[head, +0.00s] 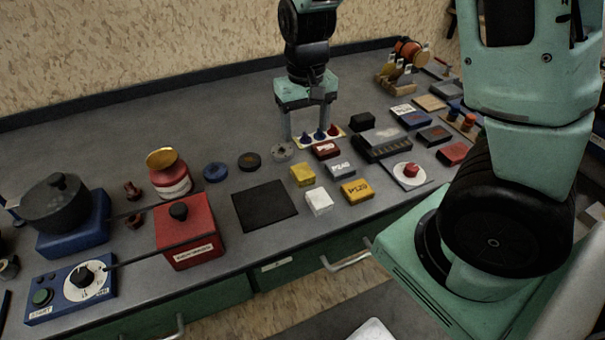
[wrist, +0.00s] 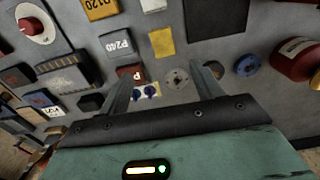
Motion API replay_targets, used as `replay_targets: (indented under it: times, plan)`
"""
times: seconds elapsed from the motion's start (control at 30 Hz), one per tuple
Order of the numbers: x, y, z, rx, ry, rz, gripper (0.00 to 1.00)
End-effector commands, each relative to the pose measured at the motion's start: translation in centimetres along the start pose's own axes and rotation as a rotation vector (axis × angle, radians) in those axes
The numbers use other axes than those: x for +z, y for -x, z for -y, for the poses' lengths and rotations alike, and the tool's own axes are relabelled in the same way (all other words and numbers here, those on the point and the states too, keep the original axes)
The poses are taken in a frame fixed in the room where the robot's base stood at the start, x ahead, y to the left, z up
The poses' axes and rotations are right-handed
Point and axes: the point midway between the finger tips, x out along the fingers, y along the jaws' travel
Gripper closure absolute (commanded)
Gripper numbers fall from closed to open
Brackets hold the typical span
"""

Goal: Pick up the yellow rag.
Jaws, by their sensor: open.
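A small plain yellow piece (head: 302,175), the likeliest match for the yellow rag, lies on the grey bench left of the yellow block marked P120 (head: 356,191). It looks block-like, and I cannot tell that it is cloth. In the wrist view the plain yellow piece (wrist: 161,42) lies beyond my fingertips, near the top middle. My gripper (head: 307,133) is open and empty, farther back on the bench than the yellow piece. In the wrist view its two fingers (wrist: 165,78) stand apart, with a small tray of blue-topped pieces showing between them.
A white block (head: 319,202), a grey block (head: 341,170) and a red block (head: 325,150) lie close around the yellow piece. A flat black square (head: 265,206) lies to its left. A red box (head: 190,232) stands farther left. The back left of the bench is clear.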

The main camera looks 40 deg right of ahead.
Motion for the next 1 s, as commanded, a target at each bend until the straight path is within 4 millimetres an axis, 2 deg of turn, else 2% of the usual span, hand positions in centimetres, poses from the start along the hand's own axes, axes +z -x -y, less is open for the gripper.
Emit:
replay_targets:
  times: [0.1,0.3,0.57,0.9,1.0]
  plan:
    - [0.2,-2.7,0.0,0.002,-0.002,0.007,0.35]
    - [0.1,-6.3,0.0,0.0,-0.001,0.005,0.35]
    - [0.0,-8.1,0.1,0.0,0.001,0.003,0.35]
    - [-0.3,-12.3,0.3,0.0,0.001,0.003,0.35]
    - [-0.3,-12.9,0.3,-0.001,0.001,0.002,0.35]
